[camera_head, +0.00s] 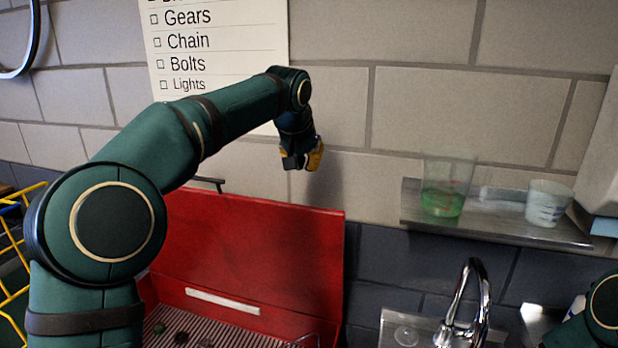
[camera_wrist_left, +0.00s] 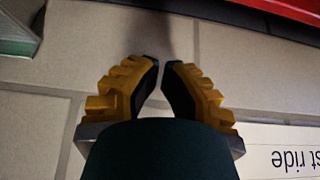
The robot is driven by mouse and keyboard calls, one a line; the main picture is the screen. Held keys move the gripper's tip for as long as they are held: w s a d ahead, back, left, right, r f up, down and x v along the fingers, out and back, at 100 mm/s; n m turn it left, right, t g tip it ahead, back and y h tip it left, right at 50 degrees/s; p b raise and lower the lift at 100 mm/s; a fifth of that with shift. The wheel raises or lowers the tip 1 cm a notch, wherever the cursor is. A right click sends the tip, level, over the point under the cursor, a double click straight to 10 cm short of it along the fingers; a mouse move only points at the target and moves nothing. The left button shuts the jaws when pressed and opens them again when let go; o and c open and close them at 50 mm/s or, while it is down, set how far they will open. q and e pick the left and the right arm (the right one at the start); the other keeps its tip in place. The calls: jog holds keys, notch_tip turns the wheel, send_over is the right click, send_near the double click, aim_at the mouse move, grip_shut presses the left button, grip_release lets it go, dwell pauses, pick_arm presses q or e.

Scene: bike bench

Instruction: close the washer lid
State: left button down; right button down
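The red washer lid (camera_head: 262,255) stands open, leaning up toward the brick wall behind the washer. A white strip runs along its lower part. The washer basin (camera_head: 190,334) below has a ribbed floor with a few small dark parts in it. My left gripper (camera_head: 312,166) is above the lid's top edge, near the wall, apart from the lid. In the left wrist view its yellow-backed fingers (camera_wrist_left: 161,62) are drawn together at the tips with nothing between them. The red edge of the lid (camera_wrist_left: 295,9) shows at that view's top right. My right gripper is out of view.
A wall shelf (camera_head: 490,231) to the right holds a beaker of green liquid (camera_head: 443,203) and a white cup (camera_head: 548,204). A chrome faucet (camera_head: 476,290) stands below it. A yellow wire rack (camera_head: 12,260) is at far left. A paper checklist (camera_head: 218,45) hangs on the wall.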

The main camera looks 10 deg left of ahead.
pick_arm(q)
notch_tip(320, 180, down, 9)
jog(key=b, duration=0.1)
jog(key=shift+w, duration=0.2)
dwell(0.5)
jog(key=shift+r, duration=0.1)
